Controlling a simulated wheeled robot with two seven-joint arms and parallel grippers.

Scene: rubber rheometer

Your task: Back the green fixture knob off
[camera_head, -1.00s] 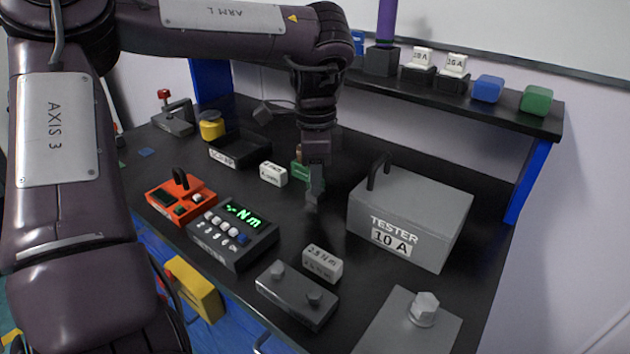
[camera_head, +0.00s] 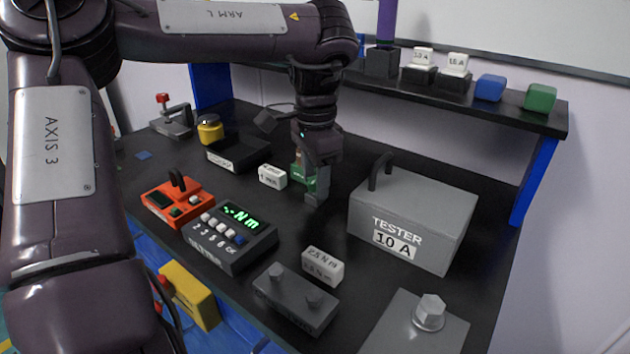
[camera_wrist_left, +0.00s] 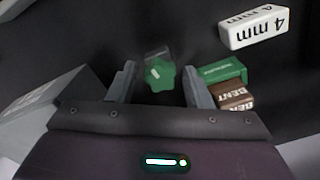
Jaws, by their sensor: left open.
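The green fixture knob (camera_wrist_left: 160,74) is a lobed green knob with a pale mark on top, seen from above in the left wrist view. A small grey, partly clear piece (camera_wrist_left: 157,52) shows just beyond it. My left gripper (camera_wrist_left: 158,84) is open, with one finger on each side of the knob and gaps visible to both fingers. In the head view my left gripper (camera_head: 318,192) is low over the bench, and I cannot pick out the knob there. My right gripper is not in view.
Close to the right finger are a green block (camera_wrist_left: 222,69) and a brown block (camera_wrist_left: 236,97) marked BENT. A white 4 mm block (camera_wrist_left: 253,27) lies farther off. The grey tester (camera_head: 425,215) stands right of the gripper; a black meter (camera_head: 230,238) is at front left.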

